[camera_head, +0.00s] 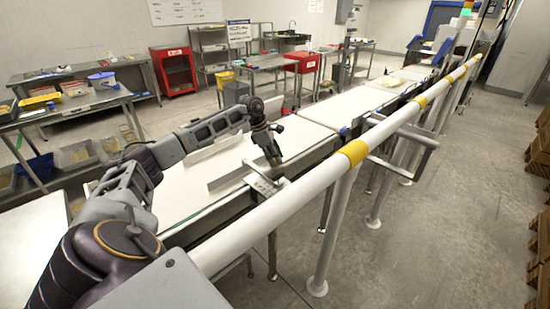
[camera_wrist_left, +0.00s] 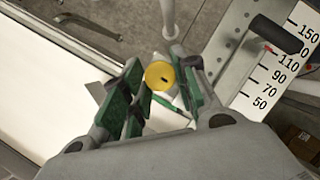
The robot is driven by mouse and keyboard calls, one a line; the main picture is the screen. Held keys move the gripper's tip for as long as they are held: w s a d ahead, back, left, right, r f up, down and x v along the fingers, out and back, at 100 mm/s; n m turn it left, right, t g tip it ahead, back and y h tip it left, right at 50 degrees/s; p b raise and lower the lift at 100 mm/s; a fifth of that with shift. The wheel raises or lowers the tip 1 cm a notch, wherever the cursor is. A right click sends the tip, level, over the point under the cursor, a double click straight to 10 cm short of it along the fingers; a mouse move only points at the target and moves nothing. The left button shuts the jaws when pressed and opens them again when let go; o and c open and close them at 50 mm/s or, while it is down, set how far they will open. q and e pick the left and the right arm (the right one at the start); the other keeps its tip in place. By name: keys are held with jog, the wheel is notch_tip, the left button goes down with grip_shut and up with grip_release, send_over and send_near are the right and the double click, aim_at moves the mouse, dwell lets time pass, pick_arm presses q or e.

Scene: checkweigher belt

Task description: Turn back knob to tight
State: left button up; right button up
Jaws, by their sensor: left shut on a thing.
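My left gripper (camera_head: 275,160) reaches down over the near rail of the conveyor in the head view. In the left wrist view its green-padded fingers (camera_wrist_left: 161,88) are shut on a round yellow knob (camera_wrist_left: 159,75) with a small dark mark on its face. A black cylindrical handle (camera_wrist_left: 275,34) sticks out over the scale. The knob is hidden by the gripper in the head view. My right gripper is not in view.
The white belt (camera_head: 210,165) runs under and beyond my left arm, with a metal guide plate (camera_head: 230,178) above it. A long white rail with yellow bands (camera_head: 355,152) passes close on the right. Open floor (camera_head: 440,230) lies beyond it.

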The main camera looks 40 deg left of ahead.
pick_arm(q)
jog(key=o, duration=1)
jog(key=shift+s+a+r, duration=0.15)
jog(key=shift+a+r, duration=0.1)
jog(key=shift+r, duration=0.3)
jog(key=v, duration=1)
jog(key=shift+r, duration=0.4)
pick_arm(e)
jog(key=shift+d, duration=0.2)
pick_arm(q)
jog(key=shift+s+r, duration=0.1)
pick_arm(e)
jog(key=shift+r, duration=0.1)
pick_arm(q)
notch_tip(320, 180, up, 9)
jog(key=p, duration=0.9)
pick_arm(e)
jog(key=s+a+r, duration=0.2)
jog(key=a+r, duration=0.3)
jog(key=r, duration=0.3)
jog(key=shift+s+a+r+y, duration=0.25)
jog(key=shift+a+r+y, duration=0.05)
